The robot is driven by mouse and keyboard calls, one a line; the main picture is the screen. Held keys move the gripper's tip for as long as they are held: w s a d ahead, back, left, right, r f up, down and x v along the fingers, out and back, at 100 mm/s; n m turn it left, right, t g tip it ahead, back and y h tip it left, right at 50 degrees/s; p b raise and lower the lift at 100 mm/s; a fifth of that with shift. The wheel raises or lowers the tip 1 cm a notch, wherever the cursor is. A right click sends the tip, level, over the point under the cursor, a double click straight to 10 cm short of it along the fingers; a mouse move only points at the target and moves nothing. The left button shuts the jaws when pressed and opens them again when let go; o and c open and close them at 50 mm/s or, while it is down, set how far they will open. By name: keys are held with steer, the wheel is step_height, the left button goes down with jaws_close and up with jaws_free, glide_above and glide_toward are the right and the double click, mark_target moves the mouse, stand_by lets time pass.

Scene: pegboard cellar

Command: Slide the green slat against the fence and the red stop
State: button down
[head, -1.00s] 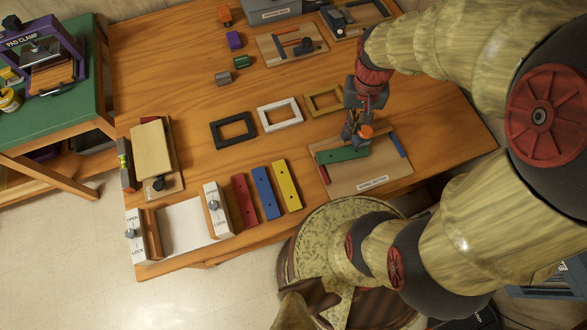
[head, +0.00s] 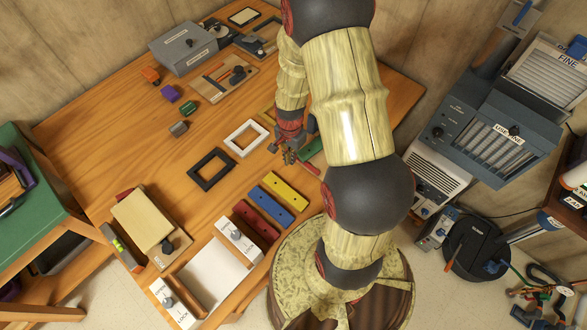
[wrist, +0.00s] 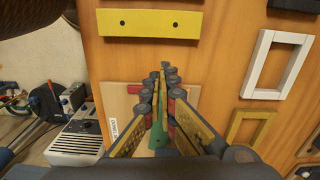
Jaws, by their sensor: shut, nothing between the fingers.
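The green slat (head: 312,150) lies on its pale wooden board, partly hidden behind my arm in the head view. A strip of green slat (wrist: 158,138) shows between my fingers in the wrist view. My gripper (head: 289,158) is shut and empty, just left of the slat in the head view. Its fingertips (wrist: 166,68) appear past the edge of the board (wrist: 118,98) in the wrist view. A small red piece (head: 309,170), probably the stop, shows beside my arm. The fence is hidden, and I cannot tell whether the slat touches it or the stop.
Yellow (head: 285,190), blue (head: 272,206) and red (head: 256,221) slats lie near the front edge. A white frame (head: 246,138) and black frame (head: 211,170) lie left of my gripper. A grey machine (head: 495,135) stands right of the table.

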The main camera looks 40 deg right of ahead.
steer(key=shift+m, duration=0.5)
steer(key=f+b, duration=0.1)
steer(key=f, duration=0.4)
steer(key=f+b, duration=0.1)
steer(key=f, duration=0.4)
steer(key=shift+w+d+f+b, duration=0.2)
steer(key=shift+f+b, duration=0.1)
steer(key=d, duration=0.2)
steer(key=shift+w+d+r, duration=0.2)
steer(key=shift+d, duration=0.1)
steer(key=shift+w+d, duration=0.1)
steer(key=shift+d, duration=0.6)
steer(key=shift+r, duration=0.1)
steer(key=shift+w+d, duration=0.15)
steer(key=shift+d, duration=1.05)
steer(key=shift+a, duration=0.1)
